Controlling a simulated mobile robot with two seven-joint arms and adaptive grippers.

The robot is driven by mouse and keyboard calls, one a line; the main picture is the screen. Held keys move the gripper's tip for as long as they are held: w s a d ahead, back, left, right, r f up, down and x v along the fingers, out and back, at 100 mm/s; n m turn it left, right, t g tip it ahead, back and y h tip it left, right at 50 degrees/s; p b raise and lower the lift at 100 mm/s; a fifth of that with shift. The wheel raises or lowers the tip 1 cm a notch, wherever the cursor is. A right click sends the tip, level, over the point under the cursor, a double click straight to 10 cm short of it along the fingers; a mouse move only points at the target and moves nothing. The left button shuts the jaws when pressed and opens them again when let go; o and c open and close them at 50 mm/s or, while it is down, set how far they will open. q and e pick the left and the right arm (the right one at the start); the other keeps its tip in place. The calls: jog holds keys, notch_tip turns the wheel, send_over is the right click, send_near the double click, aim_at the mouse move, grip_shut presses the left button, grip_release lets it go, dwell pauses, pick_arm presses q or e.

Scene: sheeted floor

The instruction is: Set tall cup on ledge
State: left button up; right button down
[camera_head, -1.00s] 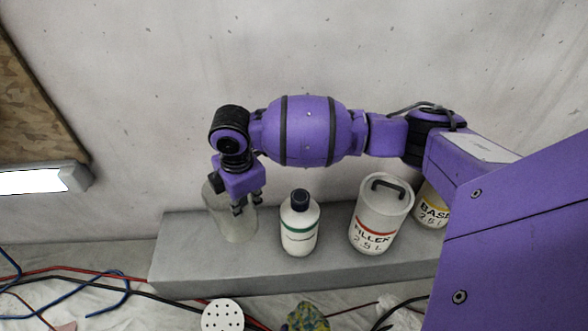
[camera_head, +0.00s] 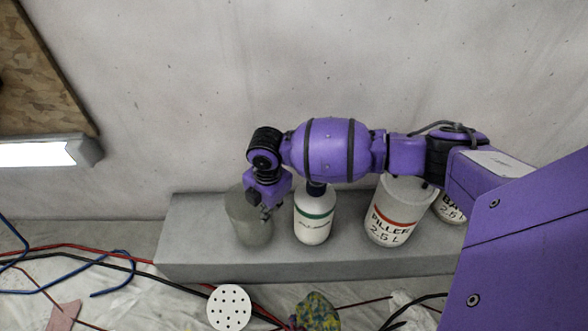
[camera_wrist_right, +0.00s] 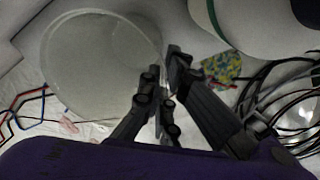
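The tall cup (camera_head: 248,224) is grey and translucent. It stands upright at the left part of the grey ledge (camera_head: 187,248), and its base appears to rest on the top. My right gripper (camera_head: 267,211) is at the cup's right side, near the rim. In the right wrist view the cup (camera_wrist_right: 95,70) fills the left side, and the fingers (camera_wrist_right: 162,98) are close together with the cup's wall between them. The exact contact is hard to see. My left gripper is not in view.
A white bottle with a green band (camera_head: 314,222) stands just right of the cup. A filler tub (camera_head: 392,215) and another tub (camera_head: 450,207) stand farther right. Cables, a perforated white disc (camera_head: 229,307) and a colourful lump (camera_head: 316,312) lie on the floor in front. The ledge's left end is clear.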

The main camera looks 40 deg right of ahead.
jog(key=shift+f, duration=0.8)
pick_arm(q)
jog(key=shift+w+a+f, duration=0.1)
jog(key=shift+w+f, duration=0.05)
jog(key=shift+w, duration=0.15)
pick_arm(e)
jog(key=shift+r, duration=0.1)
jog(key=c, duration=2)
grip_release()
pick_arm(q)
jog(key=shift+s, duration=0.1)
pick_arm(e)
jog(key=shift+w, duration=0.1)
jog(key=shift+r, duration=0.3)
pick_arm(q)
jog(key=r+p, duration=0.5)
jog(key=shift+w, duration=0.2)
pick_arm(e)
jog(key=r, duration=1.1)
jog(key=shift+s+d+r, duration=0.1)
jog(key=shift+s+r, duration=0.25)
jog(key=shift+s, duration=0.05)
